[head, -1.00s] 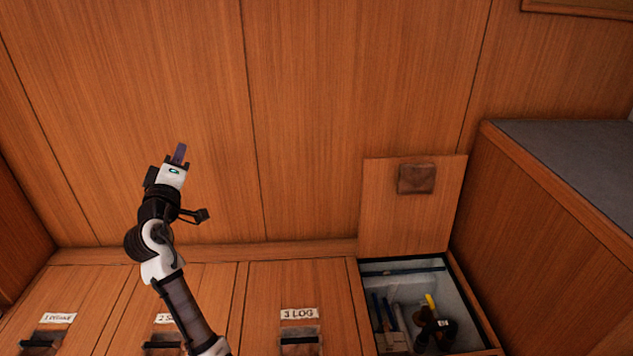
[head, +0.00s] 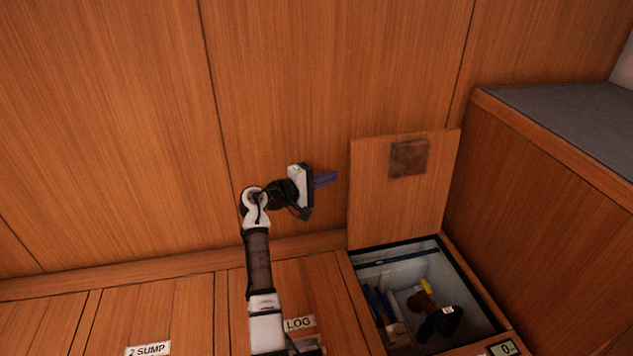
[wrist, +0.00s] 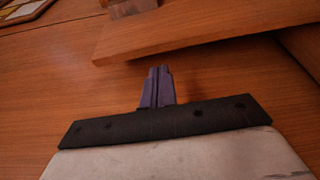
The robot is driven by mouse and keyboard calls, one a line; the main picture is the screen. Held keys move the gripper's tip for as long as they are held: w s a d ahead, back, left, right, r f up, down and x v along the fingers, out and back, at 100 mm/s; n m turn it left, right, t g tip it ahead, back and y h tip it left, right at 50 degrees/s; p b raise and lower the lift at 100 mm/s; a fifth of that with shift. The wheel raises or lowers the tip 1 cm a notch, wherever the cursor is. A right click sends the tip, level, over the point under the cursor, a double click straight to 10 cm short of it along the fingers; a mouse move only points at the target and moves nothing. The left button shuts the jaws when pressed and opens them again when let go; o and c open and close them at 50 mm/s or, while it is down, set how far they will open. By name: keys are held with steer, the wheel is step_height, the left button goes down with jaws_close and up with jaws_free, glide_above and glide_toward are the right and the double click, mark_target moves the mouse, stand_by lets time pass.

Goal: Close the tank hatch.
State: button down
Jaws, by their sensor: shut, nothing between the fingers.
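The open hatch lid (head: 397,205) stands upright against the wood wall behind its opening, with a square brown metal plate (head: 409,158) near its top. The tank opening (head: 455,262) below it shows a pale interior holding a yellow-and-dark fitting (head: 437,313) and blue lines. My gripper (head: 325,180) is shut and empty, just left of the raised lid in the head view, fingers pointing right. In the wrist view the shut fingers (wrist: 157,88) point toward a wooden board edge, likely the lid (wrist: 190,32). Whether they touch it cannot be told.
Closed wood hatches lie to the left, labelled 2 SUMP (head: 148,350) and LOG (head: 299,324). A wood cabinet with a grey top (head: 570,115) stands close on the right. A small display reading 0 (head: 504,348) sits at the opening's front right.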

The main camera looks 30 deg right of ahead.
steer(key=shift+w+d+f, duration=0.1)
steer(key=shift+w+d, duration=0.05)
steer(key=shift+d, duration=1)
steer(key=shift+w+d, duration=0.15)
steer(key=shift+d, duration=1)
